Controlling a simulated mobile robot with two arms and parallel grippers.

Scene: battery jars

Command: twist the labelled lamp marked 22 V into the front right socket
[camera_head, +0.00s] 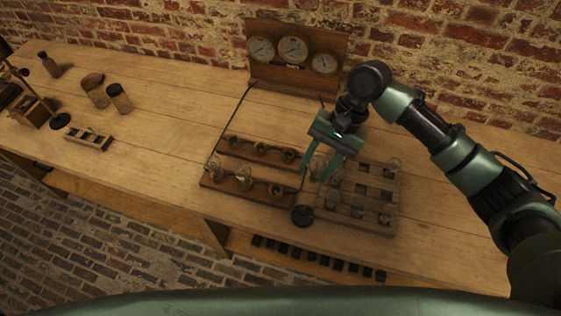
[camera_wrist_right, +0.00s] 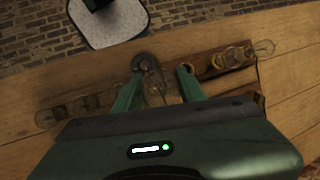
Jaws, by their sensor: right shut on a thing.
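My right gripper (camera_head: 322,172) points down between the socket boards and the lamp tray, its fingers shut on a clear glass lamp (camera_head: 317,166). The lamp also shows between the fingers in the right wrist view (camera_wrist_right: 157,88); I cannot read any label on it. The front socket board (camera_head: 229,186) is left of the gripper. Its front right socket (camera_head: 276,190) looks empty, and the held lamp is apart from it, to the right. Glass lamps (camera_head: 243,174) stand in the board's other sockets. My left gripper is not in view.
A wooden tray (camera_head: 385,229) with several lamps lies right of the gripper. A round black object (camera_head: 303,214) sits near the table's front edge. A rear socket board (camera_head: 233,149) and a gauge panel (camera_head: 293,76) stand behind.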

